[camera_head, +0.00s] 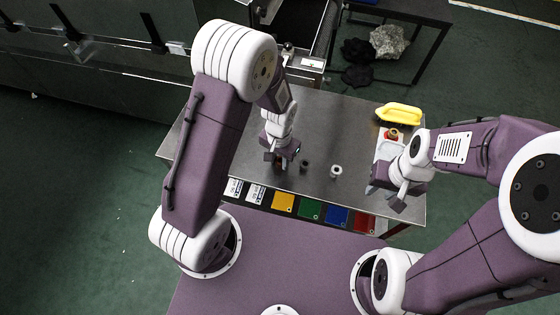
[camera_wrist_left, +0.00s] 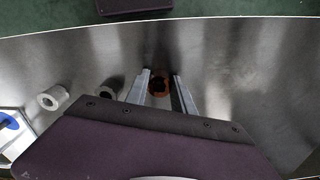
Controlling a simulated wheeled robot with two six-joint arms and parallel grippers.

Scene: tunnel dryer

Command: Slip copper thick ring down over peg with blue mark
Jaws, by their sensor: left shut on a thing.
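The copper thick ring (camera_wrist_left: 159,86) is between the fingers of my left gripper (camera_wrist_left: 161,92) in the left wrist view, and the gripper is shut on it. In the head view my left gripper (camera_head: 277,162) points down over the table, left of the two loose rings, and mostly hides the copper ring. A blue mark (camera_wrist_left: 9,122) shows on a white base (camera_wrist_left: 14,128) at the left edge of the wrist view; its peg is not clear. My right gripper (camera_head: 392,192) is at the table's right side; its fingers are too small to judge.
A dark grey ring (camera_head: 305,165) and a pale ring (camera_head: 336,171) stand on the metal table (camera_head: 330,125). A yellow handled object (camera_head: 400,112) and a red-orange item (camera_head: 392,134) are at the right. The table's middle is clear.

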